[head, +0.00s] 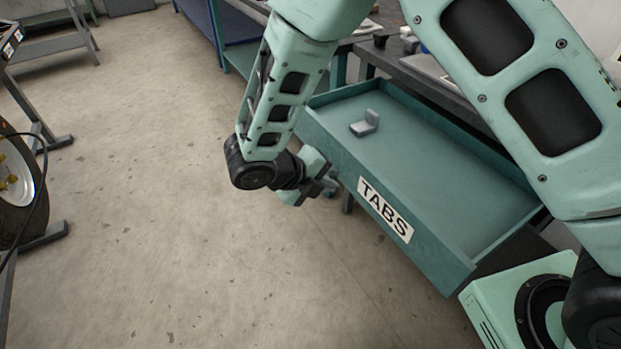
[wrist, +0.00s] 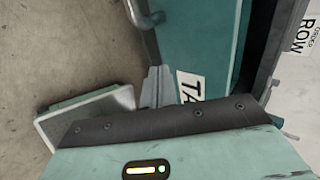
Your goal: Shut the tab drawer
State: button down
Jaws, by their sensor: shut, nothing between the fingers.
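The teal tab drawer (head: 440,165) stands pulled out from the bench in the head view. Its front panel bears a white TABS label (head: 385,208). A small grey angled piece (head: 365,123) lies inside near its far left corner. My gripper (head: 326,184) is shut and empty, in front of the drawer's front panel, left of the label. In the wrist view the grey fingers (wrist: 158,86) are together beside the partly hidden label (wrist: 189,87) on the teal drawer front (wrist: 202,40). I cannot tell whether they touch the panel.
The dark workbench (head: 425,75) is behind the drawer. A teal machine housing (head: 510,290) is at the lower right. A wheel (head: 18,185) and dark stand are at the left. The concrete floor (head: 190,250) in front of the drawer is clear.

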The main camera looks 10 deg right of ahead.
aim_at(351, 180)
jog(key=shift+w+d+r, duration=0.1)
jog(key=shift+w+d, duration=0.2)
jog(key=shift+d, duration=0.55)
jog(key=shift+w+d+r, duration=0.1)
jog(key=shift+w+d, duration=0.15)
jog(key=shift+d, duration=0.6)
jog(key=w+d+p, duration=0.1)
jog(key=w+d, duration=0.1)
jog(key=d, duration=0.6)
jog(key=w+d+p, duration=0.2)
jog(key=w+d, duration=0.1)
jog(key=d, duration=0.6)
jog(key=w+d+p, duration=0.2)
jog(key=w+d, duration=0.1)
jog(key=d, duration=0.6)
jog(key=shift+d, duration=0.25)
jog(key=shift+w+d, duration=0.3)
jog(key=shift+d, duration=0.65)
